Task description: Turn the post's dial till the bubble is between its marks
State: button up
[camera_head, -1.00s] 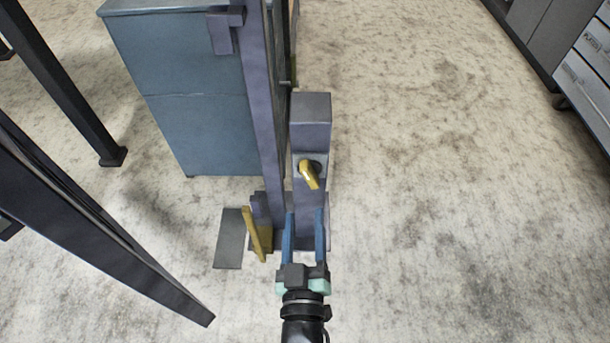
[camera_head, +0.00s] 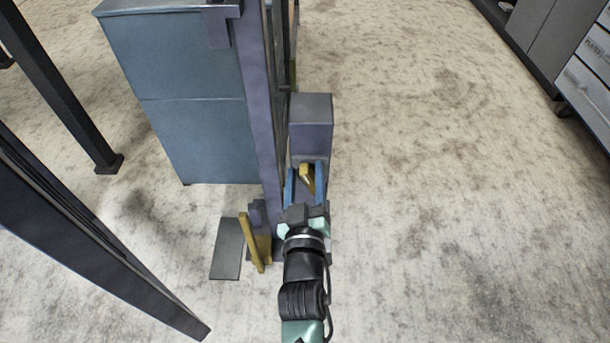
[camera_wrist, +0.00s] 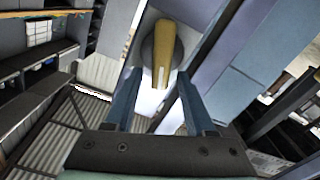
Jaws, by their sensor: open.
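The dial (camera_head: 307,176) is a yellow bar handle on the face of the grey-purple post (camera_head: 311,108). In the wrist view the dial (camera_wrist: 163,55) shows as a yellow lever on a dark round base, pointing toward my gripper and slightly tilted. My gripper (camera_head: 306,172) is open, its two blue fingers on either side of the dial in the head view. In the wrist view the fingers (camera_wrist: 158,85) flank the dial's lower end with a gap on each side; I see no contact. I cannot make out the bubble or its marks.
A tall purple upright (camera_head: 262,110) stands just left of the post. A yellow lever (camera_head: 250,242) and a dark floor plate (camera_head: 228,249) are low at its left. A blue cabinet (camera_head: 190,120) is behind. The floor to the right is clear.

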grip_shut()
jog(key=shift+d+r+m+p, duration=0.15)
jog(key=shift+r+m+p, duration=0.1)
jog(key=shift+m+p, duration=0.4)
jog(key=shift+f+m, duration=0.15)
jog(key=shift+m, duration=0.2)
grip_release()
